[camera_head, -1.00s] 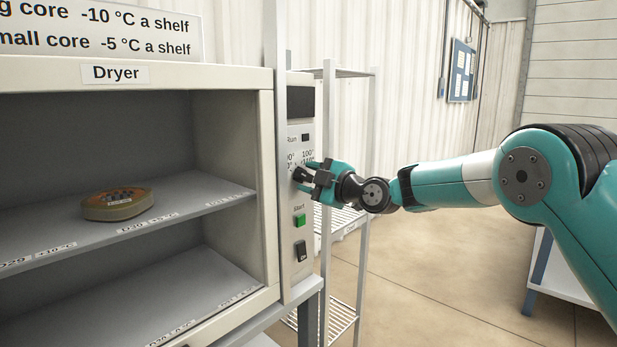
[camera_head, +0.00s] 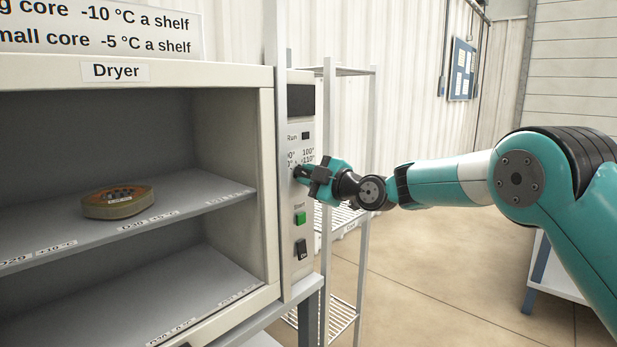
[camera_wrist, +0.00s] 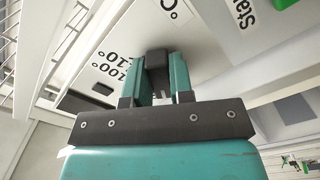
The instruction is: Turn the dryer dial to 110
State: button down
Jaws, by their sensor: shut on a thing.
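The dryer (camera_head: 262,150) stands at the left with its open shelves facing me. Its control panel (camera_head: 294,265) is on the right side of its front. My gripper (camera_head: 302,172) is at the panel, just below the printed temperature numbers, and covers most of the dial. In the wrist view my gripper (camera_wrist: 157,85) is shut on the dark dial (camera_wrist: 157,62), with one teal finger on each side of it. Marks reading 100° and 110° show left of the dial there. The dial's pointer is hidden, so its setting cannot be read.
A green start button (camera_head: 300,218) and a black switch (camera_head: 301,249) sit below the dial. A dark display (camera_head: 301,100) is above. A wire rack (camera_head: 345,225) stands close behind the panel.

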jog(key=m, duration=0.5)
jog(key=shift+s+a+f+m, duration=0.1)
jog(key=shift+m, duration=0.2)
jog(key=m+p, duration=0.2)
jog(key=m, duration=0.4)
jog(key=shift+s, duration=0.1)
jog(key=m+p, duration=0.1)
jog(key=m, duration=0.2)
jog(key=m+p, duration=0.2)
jog(key=m, duration=0.1)
jog(key=shift+s+a+m, duration=0.15)
jog(key=shift+m, duration=0.15)
jog(key=m+p, duration=0.3)
jog(key=m, duration=0.2)
jog(key=c, duration=1)
grip_release()
